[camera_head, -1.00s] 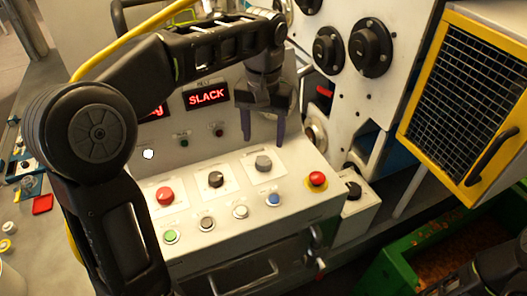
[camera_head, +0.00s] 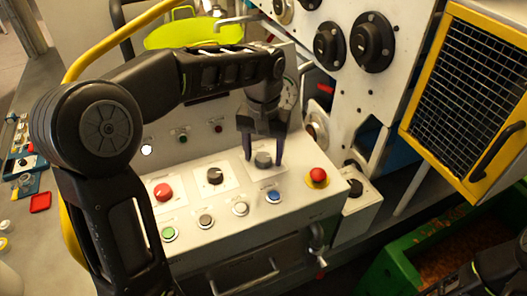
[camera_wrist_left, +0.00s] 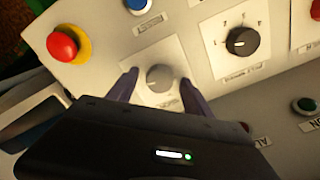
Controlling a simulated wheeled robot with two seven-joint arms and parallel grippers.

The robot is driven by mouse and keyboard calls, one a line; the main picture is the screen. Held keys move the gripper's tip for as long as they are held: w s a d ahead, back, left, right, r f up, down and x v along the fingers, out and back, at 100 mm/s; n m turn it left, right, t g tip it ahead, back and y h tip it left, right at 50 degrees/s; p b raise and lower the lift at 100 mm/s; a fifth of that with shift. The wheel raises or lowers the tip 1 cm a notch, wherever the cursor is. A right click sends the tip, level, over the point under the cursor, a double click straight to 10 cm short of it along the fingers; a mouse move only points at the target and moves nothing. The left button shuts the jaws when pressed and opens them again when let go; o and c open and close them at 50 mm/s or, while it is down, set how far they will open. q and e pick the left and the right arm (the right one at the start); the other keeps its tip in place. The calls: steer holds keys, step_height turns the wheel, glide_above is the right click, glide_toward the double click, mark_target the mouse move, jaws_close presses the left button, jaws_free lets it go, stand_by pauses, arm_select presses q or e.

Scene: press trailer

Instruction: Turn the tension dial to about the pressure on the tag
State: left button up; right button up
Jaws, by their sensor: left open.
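The grey round dial (camera_head: 263,159) sits on a white plate on the sloped console, and I take it for the tension dial. It also shows in the left wrist view (camera_wrist_left: 160,78), its label below it too blurred to read. My left gripper (camera_head: 264,158) points down at it, open, one finger on each side (camera_wrist_left: 158,88). I cannot tell whether the fingers touch it. A round gauge (camera_head: 289,94) is partly hidden behind my left gripper. I cannot make out a pressure tag. A dark part of my right arm shows at the lower right; its fingers are unclear.
A black pointer knob (camera_head: 215,176) and a red button (camera_head: 163,192) lie left of the dial. A red emergency button (camera_head: 318,175) is to the right. Blue (camera_head: 273,197) and green (camera_head: 168,233) buttons are in front. A yellow mesh guard (camera_head: 465,100) stands right.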

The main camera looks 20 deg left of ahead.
arm_select(q)
jaws_close()
stand_by(0.5)
